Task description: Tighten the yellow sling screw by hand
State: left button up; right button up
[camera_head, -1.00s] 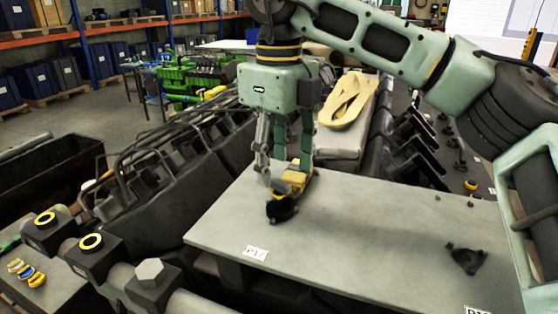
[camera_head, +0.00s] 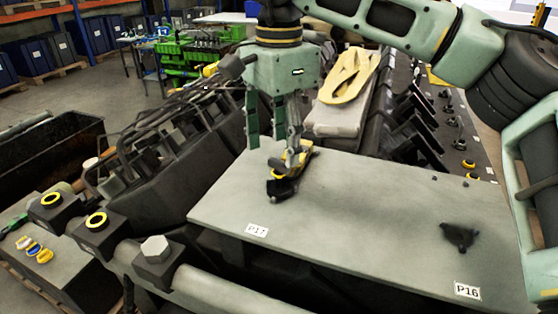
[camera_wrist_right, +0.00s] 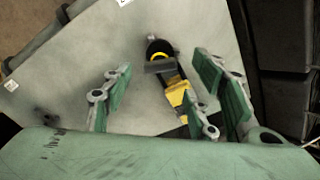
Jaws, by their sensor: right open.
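A black fitting (camera_head: 281,188) with a yellow ring and a yellow block (camera_head: 304,150), seemingly the yellow sling screw, lies on the grey plate (camera_head: 350,215) near the label P17. In the right wrist view, the yellow block (camera_wrist_right: 177,93) and black part (camera_wrist_right: 157,47) show between the finger pads. My right gripper (camera_head: 275,148) points down just over the fitting, its fingers spread. One finger partly hides the yellow block, and I cannot tell whether it touches. My left gripper is not in view.
A second black fitting (camera_head: 460,236) lies on the plate near label P16. A folded yellow sling (camera_head: 350,76) rests on a grey block behind. The plate's middle is clear.

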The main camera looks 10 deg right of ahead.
aim_at(279, 161)
jog(key=n, duration=1.2)
jog(key=shift+n, duration=0.3)
jog(key=n+p, duration=0.6)
jog(key=n, duration=0.1)
jog(key=shift+r+n+p, duration=0.15)
jog(key=shift+n+p, duration=0.45)
jog(key=shift+n, duration=0.3)
notch_tip(279, 161, down, 4)
jog(key=b, duration=0.3)
jog(key=shift+f, duration=0.25)
jog(key=shift+f+b, duration=0.4)
jog(key=shift+f, duration=0.1)
jog(key=shift+r, duration=0.1)
jog(key=shift+c, duration=0.4)
grip_shut()
